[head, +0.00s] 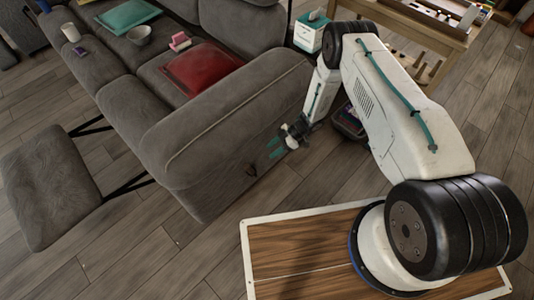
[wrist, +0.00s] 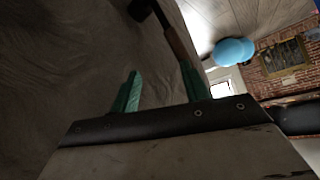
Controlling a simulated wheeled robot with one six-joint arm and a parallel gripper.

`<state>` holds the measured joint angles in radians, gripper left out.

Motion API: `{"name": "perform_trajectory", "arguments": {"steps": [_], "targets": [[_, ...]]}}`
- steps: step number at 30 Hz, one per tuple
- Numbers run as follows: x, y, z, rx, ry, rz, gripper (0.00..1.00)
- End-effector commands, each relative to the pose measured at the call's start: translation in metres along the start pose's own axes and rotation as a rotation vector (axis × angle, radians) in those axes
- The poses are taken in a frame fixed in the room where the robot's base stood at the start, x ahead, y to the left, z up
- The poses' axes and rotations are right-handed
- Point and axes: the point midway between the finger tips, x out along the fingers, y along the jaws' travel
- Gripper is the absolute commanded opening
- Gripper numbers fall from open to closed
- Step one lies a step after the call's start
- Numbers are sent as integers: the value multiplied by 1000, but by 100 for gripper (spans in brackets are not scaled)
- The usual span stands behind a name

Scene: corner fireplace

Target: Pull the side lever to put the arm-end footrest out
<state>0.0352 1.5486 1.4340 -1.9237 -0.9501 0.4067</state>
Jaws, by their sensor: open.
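The arm-end footrest (head: 48,182) is a grey padded panel held out in front of the grey sofa (head: 215,140) on dark bars. The side lever (head: 252,170) is a small dark shape low on the outer side of the sofa's near arm. In the wrist view the lever (wrist: 175,38) shows as a brown stick with a dark end, running toward the right finger. My gripper (head: 273,147) has green fingers and is beside that sofa arm, close to the lever. In the wrist view its fingers (wrist: 160,82) are apart. I cannot tell whether the right finger touches the lever.
A wooden table (head: 440,42) stands at the back right, with a dark bin (head: 348,124) on the floor nearby.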

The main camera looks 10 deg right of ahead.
Motion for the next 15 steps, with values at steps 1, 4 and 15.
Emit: {"name": "perform_trajectory", "arguments": {"steps": [1, 4, 15], "targets": [[-4, 0, 0, 1, 0, 1, 46], [-8, -1, 0, 1, 0, -1, 46], [-8, -1, 0, 0, 0, -1, 46]]}}
